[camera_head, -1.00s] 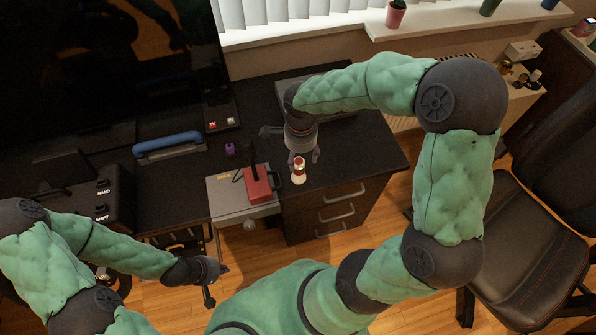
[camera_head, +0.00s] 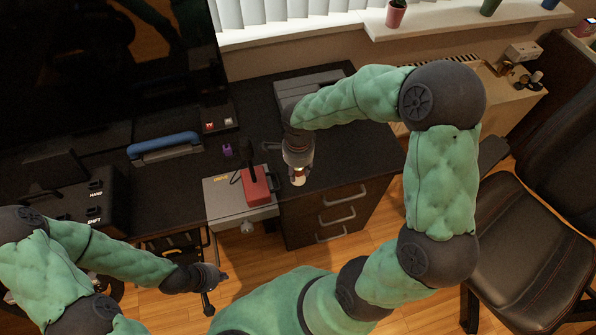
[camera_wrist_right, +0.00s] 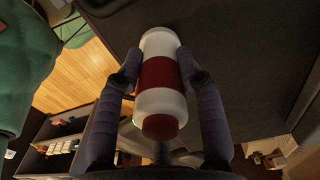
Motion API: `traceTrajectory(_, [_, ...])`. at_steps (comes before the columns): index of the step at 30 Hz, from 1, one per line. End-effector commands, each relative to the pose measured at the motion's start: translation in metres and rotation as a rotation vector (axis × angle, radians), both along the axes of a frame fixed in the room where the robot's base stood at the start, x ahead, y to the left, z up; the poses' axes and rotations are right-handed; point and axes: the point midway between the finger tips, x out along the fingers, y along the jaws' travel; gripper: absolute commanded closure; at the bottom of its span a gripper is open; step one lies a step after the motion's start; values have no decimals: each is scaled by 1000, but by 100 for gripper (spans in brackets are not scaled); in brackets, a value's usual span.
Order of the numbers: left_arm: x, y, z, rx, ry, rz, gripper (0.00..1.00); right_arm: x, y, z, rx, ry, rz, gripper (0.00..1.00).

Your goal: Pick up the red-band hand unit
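The red-band hand unit (camera_head: 298,178) is a small white cylinder with a red band and a red end cap. It stands near the front edge of the dark desk, above the drawers. In the right wrist view the unit (camera_wrist_right: 161,84) lies between the two fingers of my right gripper (camera_wrist_right: 160,70), which touch it on both sides. In the head view my right gripper (camera_head: 299,168) comes down over the unit and hides its upper part. My left gripper (camera_head: 216,276) is low at the left, away from the unit; its finger opening is unclear.
A red box with a black stick (camera_head: 256,186) sits on a grey plate (camera_head: 222,202) left of the unit. A small purple object (camera_head: 227,150) and a blue-handled case (camera_head: 165,147) are further left. A grey case (camera_head: 309,82) lies behind my right arm. A chair (camera_head: 530,240) stands at the right.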

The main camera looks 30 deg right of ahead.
Motion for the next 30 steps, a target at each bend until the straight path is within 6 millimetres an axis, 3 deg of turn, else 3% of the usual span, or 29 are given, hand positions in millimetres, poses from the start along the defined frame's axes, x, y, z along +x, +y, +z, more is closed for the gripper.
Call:
traceTrajectory(1, [0,0,0,0,0,0,100,0,0,0,0,0,0,87])
traceTrajectory(3, [0,0,0,0,0,0,100,0,0,0,0,0,0,100])
traceTrajectory(17, [0,0,3,0,0,0,100,0,0,5,0,-1,0,100])
traceTrajectory(25, [0,0,22,0,0,0,100,1,0,36,-1,-3,-1,100])
traceTrajectory(30, [0,0,33,0,0,0,100,-22,2,63,-1,-5,-1,100])
